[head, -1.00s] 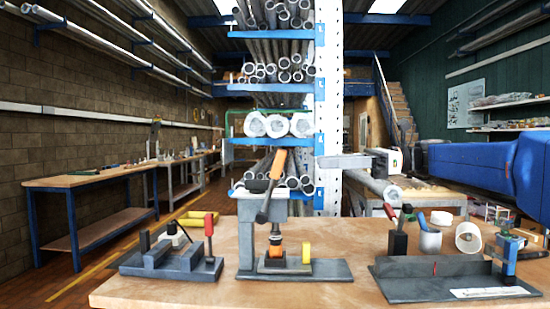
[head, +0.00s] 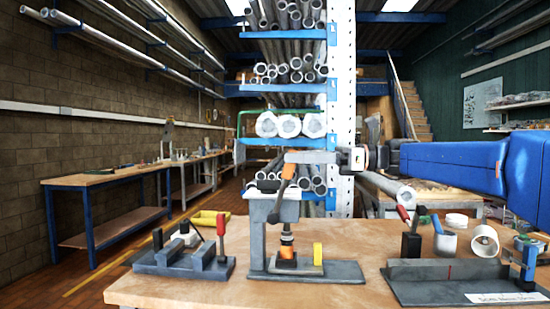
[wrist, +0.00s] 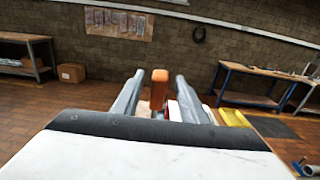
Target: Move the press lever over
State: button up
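The press (head: 263,240) is a grey frame standing on a dark base plate on the bench. Its lever (head: 281,200) is a dark bar leaning up and slightly right, with an orange handle (head: 290,171). My gripper (head: 300,157) reaches in from the right, level with the handle's top. In the wrist view the handle (wrist: 160,90) stands between the two fingers (wrist: 159,82), with a visible gap on each side. The gripper is open around it. The press ram (head: 287,243) hangs over an orange piece, with a yellow block (head: 318,253) beside it.
A clamp fixture with a red-handled lever (head: 221,225) stands left of the press. A dark fixture (head: 450,280) and several cups and tools stand on the right of the bench (head: 350,295). A pipe rack (head: 340,100) rises behind.

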jog(key=shift+a, duration=2.95)
jog(key=shift+w, duration=0.1)
grip_shut()
